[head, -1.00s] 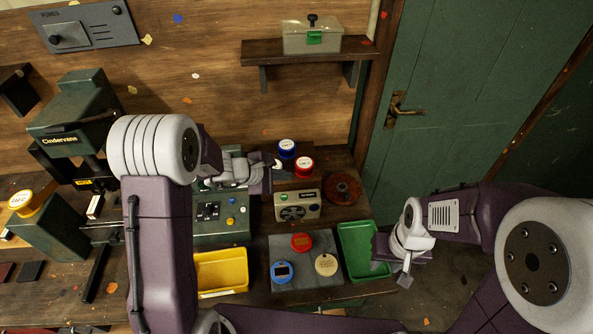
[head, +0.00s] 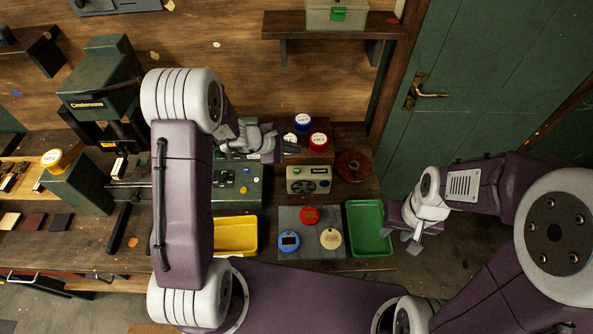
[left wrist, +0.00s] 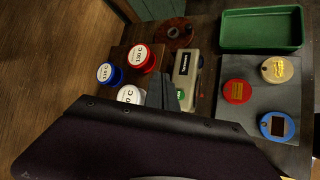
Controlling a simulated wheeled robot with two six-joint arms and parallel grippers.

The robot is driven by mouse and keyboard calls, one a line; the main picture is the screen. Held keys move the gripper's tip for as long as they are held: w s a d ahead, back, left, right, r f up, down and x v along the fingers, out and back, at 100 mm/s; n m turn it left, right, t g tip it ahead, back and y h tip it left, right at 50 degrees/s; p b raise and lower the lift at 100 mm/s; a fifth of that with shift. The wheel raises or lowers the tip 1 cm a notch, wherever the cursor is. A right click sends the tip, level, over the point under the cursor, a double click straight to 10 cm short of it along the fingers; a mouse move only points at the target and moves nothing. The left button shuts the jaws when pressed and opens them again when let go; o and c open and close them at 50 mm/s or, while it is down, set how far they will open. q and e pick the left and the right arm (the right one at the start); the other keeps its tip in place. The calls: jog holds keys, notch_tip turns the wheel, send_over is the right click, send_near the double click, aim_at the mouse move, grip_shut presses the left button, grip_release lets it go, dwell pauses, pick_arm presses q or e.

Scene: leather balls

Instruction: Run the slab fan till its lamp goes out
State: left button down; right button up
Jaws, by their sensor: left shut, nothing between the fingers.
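A grey slab (head: 289,219) lies on the bench with a red disc (head: 309,215), a blue disc (head: 289,241) and a cream disc (head: 330,239) on it. In the left wrist view the box (left wrist: 186,66) is partly covered by my fingers and a green spot (left wrist: 180,94) shows. I cannot tell whether a lamp is lit. My left gripper (head: 288,149) is shut and empty, above and behind the box. My right gripper (head: 413,240) hangs right of the green tray.
White, blue (head: 303,121) and red (head: 319,140) lidded pots stand on a wooden block behind the box. A green tray (head: 368,208), a yellow tray (head: 236,252) and a green control panel (head: 238,200) flank the slab. A dark green press (head: 100,85) stands left.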

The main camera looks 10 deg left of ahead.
aim_at(294, 172)
pick_arm(q)
notch_tip(294, 172, down, 8)
jog(key=b, duration=0.5)
jog(key=shift+r, duration=0.2)
jog(key=shift+f+b, duration=0.25)
jog(key=shift+b, duration=0.25)
dwell(1.1)
jog(key=shift+f+b, duration=0.35)
jog(key=shift+b, duration=0.35)
jog(key=shift+f+b, duration=0.45)
jog(key=shift+b, duration=0.15)
dwell(0.4)
jog(key=shift+r, duration=0.15)
jog(key=shift+r+p, duration=0.45)
jog(key=shift+r, duration=0.25)
